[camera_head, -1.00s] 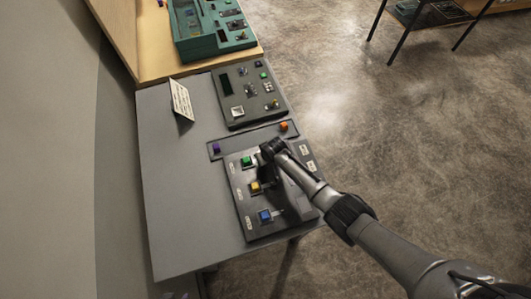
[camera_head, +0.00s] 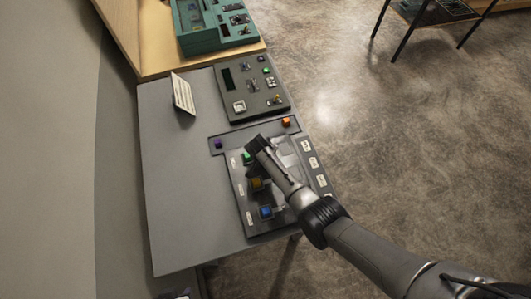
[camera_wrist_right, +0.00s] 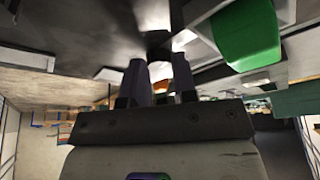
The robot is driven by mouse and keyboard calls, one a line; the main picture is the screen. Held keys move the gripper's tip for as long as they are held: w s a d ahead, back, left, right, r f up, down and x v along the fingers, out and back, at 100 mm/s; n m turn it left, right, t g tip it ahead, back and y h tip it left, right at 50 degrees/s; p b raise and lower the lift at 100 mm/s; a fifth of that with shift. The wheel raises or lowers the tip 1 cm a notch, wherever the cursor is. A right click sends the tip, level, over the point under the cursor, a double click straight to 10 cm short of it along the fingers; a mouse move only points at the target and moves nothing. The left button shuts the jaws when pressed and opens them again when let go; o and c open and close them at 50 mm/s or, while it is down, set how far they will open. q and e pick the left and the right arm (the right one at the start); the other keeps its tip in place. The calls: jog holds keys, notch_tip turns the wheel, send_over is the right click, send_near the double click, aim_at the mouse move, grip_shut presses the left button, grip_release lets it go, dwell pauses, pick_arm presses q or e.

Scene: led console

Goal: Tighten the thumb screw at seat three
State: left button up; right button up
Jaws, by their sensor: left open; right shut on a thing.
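The dark console panel (camera_head: 253,222) on the grey table holds a green block (camera_head: 247,158), a yellow block (camera_head: 257,184) and a blue block (camera_head: 266,212) in a row, with white labels along both sides. My right arm reaches over it from the lower right, hiding the screws beside the blocks. My right gripper (camera_wrist_right: 160,75) is shut on a small dark thing between its fingertips, apparently the thumb screw beside the green block (camera_wrist_right: 246,35); it is mostly hidden. In the head view its fingers are hidden under the wrist. Only a bit of my left gripper (camera_head: 175,295) shows at the bottom edge, open.
A strip behind the panel carries a purple block (camera_head: 218,144) and an orange block (camera_head: 286,121). Beyond it are a dark control box (camera_head: 250,90), a standing white card (camera_head: 183,94) and a green console (camera_head: 212,28). The left part of the grey table (camera_head: 180,200) is clear.

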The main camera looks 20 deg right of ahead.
jog(key=shift+w+r+m+h+b, duration=0.15)
jog(key=shift+m+h+b, duration=0.15)
jog(key=shift+m, duration=0.4)
jog(key=shift+r, duration=0.1)
jog(key=o, duration=0.7)
jog(key=shift+o, duration=1.3)
jog(key=shift+a+r, duration=0.1)
jog(key=shift+r, duration=0.1)
jog(key=p+v, duration=0.1)
jog(key=v, duration=1.2)
